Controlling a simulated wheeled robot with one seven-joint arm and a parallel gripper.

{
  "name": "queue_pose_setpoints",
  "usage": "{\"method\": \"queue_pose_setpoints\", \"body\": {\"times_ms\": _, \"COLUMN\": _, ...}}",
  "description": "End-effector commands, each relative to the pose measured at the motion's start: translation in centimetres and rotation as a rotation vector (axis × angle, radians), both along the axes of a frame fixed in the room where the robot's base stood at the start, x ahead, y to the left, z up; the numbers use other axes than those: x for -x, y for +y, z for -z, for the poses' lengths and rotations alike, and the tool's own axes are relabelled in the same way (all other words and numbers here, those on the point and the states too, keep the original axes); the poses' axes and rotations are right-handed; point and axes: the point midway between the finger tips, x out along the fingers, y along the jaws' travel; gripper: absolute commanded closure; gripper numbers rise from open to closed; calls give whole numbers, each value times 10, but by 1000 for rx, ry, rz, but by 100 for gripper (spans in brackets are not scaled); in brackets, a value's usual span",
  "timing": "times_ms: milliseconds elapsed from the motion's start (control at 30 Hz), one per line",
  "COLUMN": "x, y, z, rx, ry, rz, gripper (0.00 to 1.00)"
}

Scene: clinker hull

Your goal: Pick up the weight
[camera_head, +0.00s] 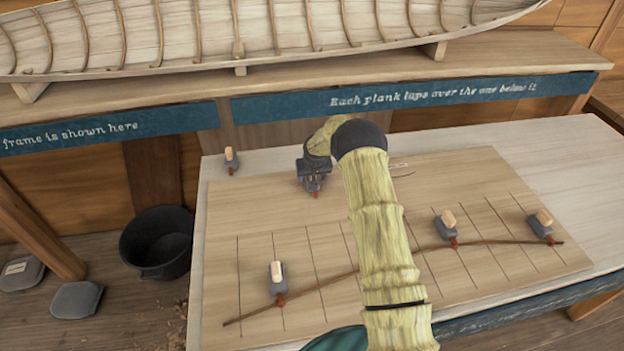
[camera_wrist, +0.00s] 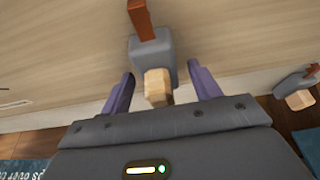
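A grey weight with a pale wooden knob and a reddish-brown hook (camera_wrist: 153,52) sits on the board in the wrist view. Its knob lies between the two purple fingers of my gripper (camera_wrist: 162,90), with a gap on each side. My gripper is open and not touching the knob as far as I can see. In the head view my gripper (camera_head: 314,178) is low over the back of the board and hides most of this weight; only its reddish hook (camera_head: 315,195) shows clearly. Another weight (camera_head: 231,160) stands at the back left; it also shows in the wrist view (camera_wrist: 298,88).
Three more weights (camera_head: 277,278) (camera_head: 447,227) (camera_head: 541,226) stand along a thin curved batten (camera_head: 330,286) on the lined board (camera_head: 228,250). The table edge is behind the gripper, below a shelf bearing a boat hull (camera_head: 280,25). A black bucket (camera_head: 157,243) stands on the floor.

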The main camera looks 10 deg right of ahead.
Motion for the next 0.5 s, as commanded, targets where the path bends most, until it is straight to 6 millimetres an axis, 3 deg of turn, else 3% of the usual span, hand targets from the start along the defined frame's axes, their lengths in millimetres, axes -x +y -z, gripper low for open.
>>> {"method": "queue_pose_setpoints", "body": {"times_ms": 33, "x": 0, "y": 0, "z": 0, "rx": 0, "ry": 0, "rz": 0, "gripper": 48}}
{"method": "queue_pose_setpoints", "body": {"times_ms": 300, "x": 0, "y": 0, "z": 0, "rx": 0, "ry": 0, "rz": 0, "gripper": 100}}
{"method": "queue_pose_setpoints", "body": {"times_ms": 500, "x": -1, "y": 0, "z": -2, "rx": 0, "ry": -5, "rz": 0, "gripper": 100}}
